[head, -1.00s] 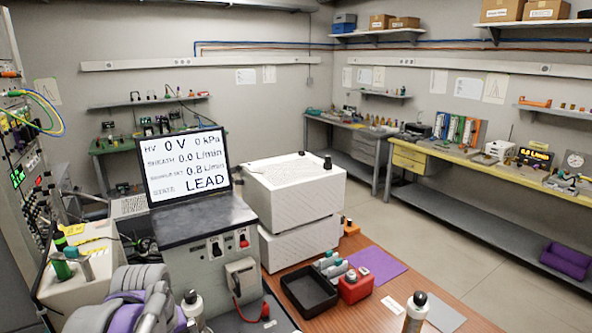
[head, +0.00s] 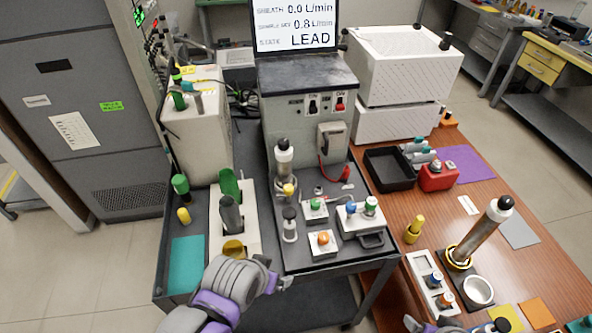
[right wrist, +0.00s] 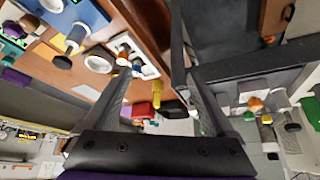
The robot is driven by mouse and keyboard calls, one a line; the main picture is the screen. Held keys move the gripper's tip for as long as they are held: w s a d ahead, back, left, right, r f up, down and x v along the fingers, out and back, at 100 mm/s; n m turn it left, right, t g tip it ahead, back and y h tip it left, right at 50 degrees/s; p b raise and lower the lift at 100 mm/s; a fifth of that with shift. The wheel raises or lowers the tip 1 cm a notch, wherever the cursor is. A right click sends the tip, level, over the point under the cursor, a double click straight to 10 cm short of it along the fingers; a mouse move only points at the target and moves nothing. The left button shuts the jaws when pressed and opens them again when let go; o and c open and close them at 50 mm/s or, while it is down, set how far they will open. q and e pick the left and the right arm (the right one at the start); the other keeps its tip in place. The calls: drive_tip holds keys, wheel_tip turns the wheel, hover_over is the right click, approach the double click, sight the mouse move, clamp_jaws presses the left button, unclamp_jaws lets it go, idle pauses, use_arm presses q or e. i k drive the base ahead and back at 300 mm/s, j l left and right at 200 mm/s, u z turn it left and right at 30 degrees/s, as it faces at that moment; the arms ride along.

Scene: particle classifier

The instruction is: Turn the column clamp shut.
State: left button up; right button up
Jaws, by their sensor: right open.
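In the head view a metal column with a black cap (head: 283,158) stands upright on the cart, with a yellow knob (head: 288,189) at its foot. The knob looks like part of the clamp, but I cannot tell how far it is turned. A second column (head: 482,232) leans in a yellow-ringed holder on the wooden table. A grey and purple arm of mine crosses the cart's front edge.
On the cart are an orange-button box (head: 323,242), a green-button box (head: 315,208) and a white rack (head: 250,240). On the table are a yellow bottle (head: 414,229), a vial holder (head: 431,283) and a black tray (head: 385,170).

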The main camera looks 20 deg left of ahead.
sight(287, 187)
drive_tip(key=j+u, duration=0.25)
drive_tip(key=u, duration=0.15)
drive_tip(key=j+u, duration=0.35)
drive_tip(key=i+j+u, duration=0.1)
drive_tip(key=u, duration=0.3)
